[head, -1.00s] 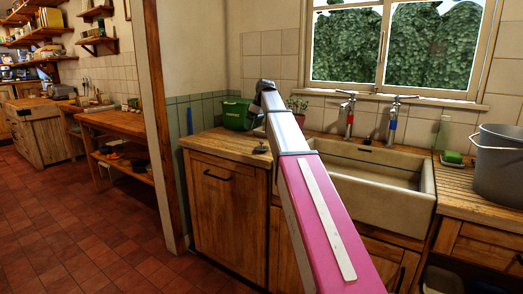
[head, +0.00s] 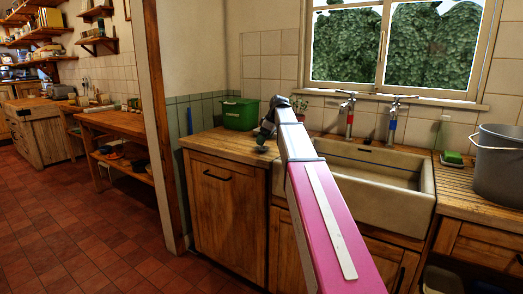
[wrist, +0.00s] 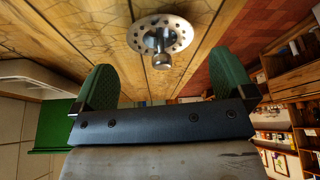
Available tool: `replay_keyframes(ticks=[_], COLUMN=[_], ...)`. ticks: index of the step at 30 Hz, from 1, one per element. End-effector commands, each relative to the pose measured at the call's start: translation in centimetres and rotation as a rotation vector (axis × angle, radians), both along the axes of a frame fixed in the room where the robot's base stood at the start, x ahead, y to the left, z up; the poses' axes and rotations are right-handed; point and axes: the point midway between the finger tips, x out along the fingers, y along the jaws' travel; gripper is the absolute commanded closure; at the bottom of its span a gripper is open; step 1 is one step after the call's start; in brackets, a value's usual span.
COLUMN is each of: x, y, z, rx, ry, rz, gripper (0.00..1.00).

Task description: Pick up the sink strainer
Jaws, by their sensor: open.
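The sink strainer (wrist: 160,38) is a round metal disc with holes and a central knob. In the wrist view it sits on the wooden counter, ahead of my gripper (wrist: 163,90) and between the lines of its two green fingers. The fingers are open and apart from the strainer, with nothing between them. In the head view my gripper (head: 263,138) is low over the counter left of the sink. The strainer is small there, a dark shape (head: 261,149) just below the gripper and partly hidden.
A green box (head: 240,114) stands at the back of the counter (head: 215,144), left of my gripper. The stone sink (head: 385,210) with two taps is to the right. A grey bucket (head: 498,165) and a green sponge (head: 453,157) are farther right. A potted plant stands behind.

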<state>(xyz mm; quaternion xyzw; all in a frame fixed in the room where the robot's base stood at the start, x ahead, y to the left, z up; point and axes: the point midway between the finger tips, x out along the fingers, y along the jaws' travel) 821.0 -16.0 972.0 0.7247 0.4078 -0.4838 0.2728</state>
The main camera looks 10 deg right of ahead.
Motion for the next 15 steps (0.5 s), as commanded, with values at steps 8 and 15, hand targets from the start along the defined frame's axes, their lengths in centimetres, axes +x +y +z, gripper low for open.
replay_keyframes(ticks=[8,15], x=[0.7,0.8], y=[1.3,1.5], z=[-3.5,-4.0], rx=[0.0,-0.001], ry=[0.002,0.001], rz=[-0.001,-0.001], gripper=[0.0,0.0])
